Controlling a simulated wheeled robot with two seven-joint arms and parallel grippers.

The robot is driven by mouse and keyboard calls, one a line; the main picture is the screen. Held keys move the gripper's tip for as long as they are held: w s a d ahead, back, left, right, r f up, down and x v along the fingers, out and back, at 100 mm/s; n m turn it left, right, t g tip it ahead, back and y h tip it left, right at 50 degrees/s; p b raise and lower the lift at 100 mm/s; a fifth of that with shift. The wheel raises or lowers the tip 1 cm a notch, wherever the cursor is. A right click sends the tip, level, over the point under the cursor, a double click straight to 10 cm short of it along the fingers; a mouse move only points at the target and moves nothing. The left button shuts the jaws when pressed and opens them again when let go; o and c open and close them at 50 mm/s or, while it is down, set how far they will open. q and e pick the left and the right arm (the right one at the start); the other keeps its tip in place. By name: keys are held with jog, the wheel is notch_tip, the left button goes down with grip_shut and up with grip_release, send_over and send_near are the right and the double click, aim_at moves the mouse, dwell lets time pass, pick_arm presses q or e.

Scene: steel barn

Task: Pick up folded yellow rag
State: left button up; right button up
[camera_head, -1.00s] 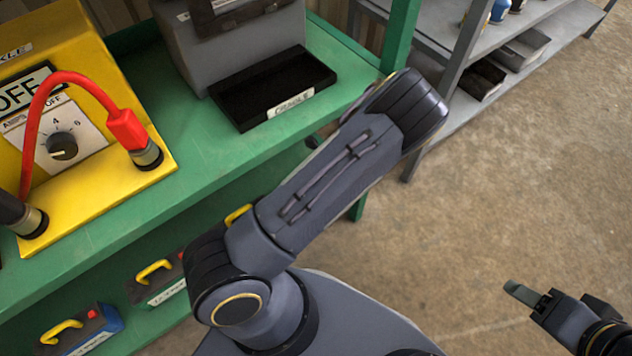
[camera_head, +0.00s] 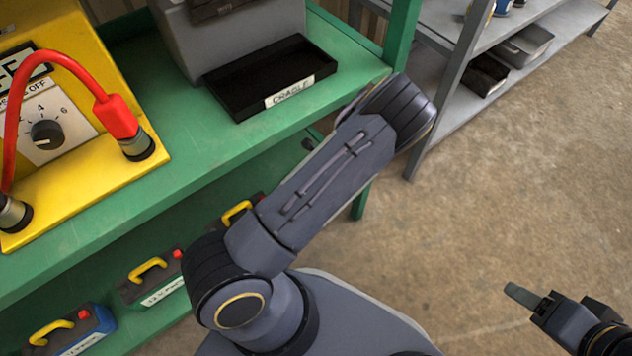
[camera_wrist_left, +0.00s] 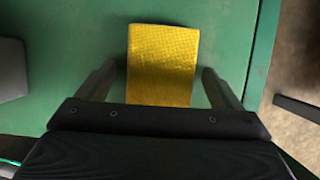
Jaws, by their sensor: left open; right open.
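The folded yellow rag (camera_wrist_left: 162,62) lies flat on a green surface in the left wrist view. My left gripper (camera_wrist_left: 160,82) is open, with one finger on each side of the rag and a gap on both sides. I cannot tell how high the fingers are above the surface. In the head view the rag does not show, and the left gripper is hidden behind my own arm. My right gripper (camera_head: 525,297) is at the lower right of the head view, over bare floor, open and empty.
A green workbench (camera_head: 190,150) carries a yellow box with a dial (camera_head: 50,135) and a black tray (camera_head: 270,75). Cases with yellow handles (camera_head: 150,280) stand on its lower shelf. A grey rack (camera_head: 450,100) stands behind. The floor at right is clear.

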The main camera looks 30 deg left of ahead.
pick_arm(q)
jog(key=c, duration=1.1)
jog(key=shift+o, duration=0.2)
jog(key=shift+r, duration=0.1)
notch_tip(320, 180, up, 4)
jog(key=p, duration=0.3)
jog(key=shift+r, duration=0.15)
jog(key=s+d+r+p, duration=0.5)
jog(key=s+r, duration=0.3)
jog(key=s, duration=0.4)
jog(key=shift+s+d+r, duration=0.35)
jog(key=shift+d, duration=0.15)
jog(key=shift+o, duration=1.4)
jog(key=shift+c, duration=1)
